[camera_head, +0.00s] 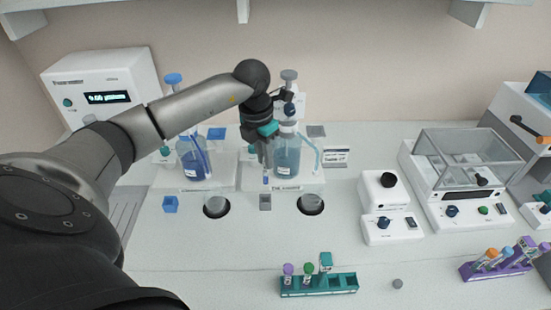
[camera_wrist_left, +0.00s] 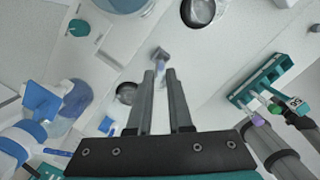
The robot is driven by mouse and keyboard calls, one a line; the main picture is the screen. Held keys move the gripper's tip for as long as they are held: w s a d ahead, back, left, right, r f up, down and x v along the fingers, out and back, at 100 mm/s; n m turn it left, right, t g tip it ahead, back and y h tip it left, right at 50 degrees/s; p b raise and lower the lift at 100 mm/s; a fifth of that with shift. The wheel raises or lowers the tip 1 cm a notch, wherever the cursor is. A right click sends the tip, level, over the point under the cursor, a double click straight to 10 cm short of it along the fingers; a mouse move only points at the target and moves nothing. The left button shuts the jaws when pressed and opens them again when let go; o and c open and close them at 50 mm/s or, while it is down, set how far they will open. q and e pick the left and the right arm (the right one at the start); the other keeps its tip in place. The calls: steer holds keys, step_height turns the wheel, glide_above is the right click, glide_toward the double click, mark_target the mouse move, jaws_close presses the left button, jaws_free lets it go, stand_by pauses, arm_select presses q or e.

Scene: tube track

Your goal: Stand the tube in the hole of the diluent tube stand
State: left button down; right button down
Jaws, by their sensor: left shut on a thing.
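My left gripper (camera_head: 266,160) points down in front of the blue bottles, shut on a small tube (camera_head: 266,180) with a blue part. In the left wrist view the tube (camera_wrist_left: 161,69) shows between the tips of the left gripper (camera_wrist_left: 160,75). A small grey block (camera_head: 265,202), seemingly the diluent tube stand, is just below the tube; it also shows beyond the fingertips in the left wrist view (camera_wrist_left: 160,53). The tube appears upright over or at this block. I cannot tell whether its lower end is inside the hole. My right gripper is not clearly seen.
Two bottles of blue liquid (camera_head: 193,160) (camera_head: 286,155) stand behind. Round dark openings (camera_head: 216,207) (camera_head: 311,205) flank the grey block. A blue block (camera_head: 170,204) is left, a teal rack (camera_head: 319,285) with capped tubes in front, and a white device (camera_head: 387,222) right.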

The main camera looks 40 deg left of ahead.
mark_target(264, 175)
arm_select(q)
steer(key=shift+a, duration=0.1)
steer(key=shift+s+f+b, duration=0.25)
steer(key=shift+f+b, duration=0.35)
steer(key=shift+f, duration=0.45)
steer(key=shift+f+b, duration=0.8)
steer(key=shift+b, duration=0.05)
steer(key=shift+f+b, duration=0.3)
steer(key=shift+f, duration=0.15)
arm_select(e)
steer(key=f, duration=0.1)
steer(key=s+f, duration=0.2)
steer(key=shift+f, duration=0.3)
arm_select(q)
steer(key=shift+f+b, duration=0.35)
steer(key=shift+f, duration=0.1)
arm_select(e)
steer(key=shift+s+f, duration=0.1)
steer(key=shift+f, duration=0.25)
arm_select(q)
steer(key=shift+f, duration=0.2)
arm_select(e)
steer(key=shift+f, duration=0.15)
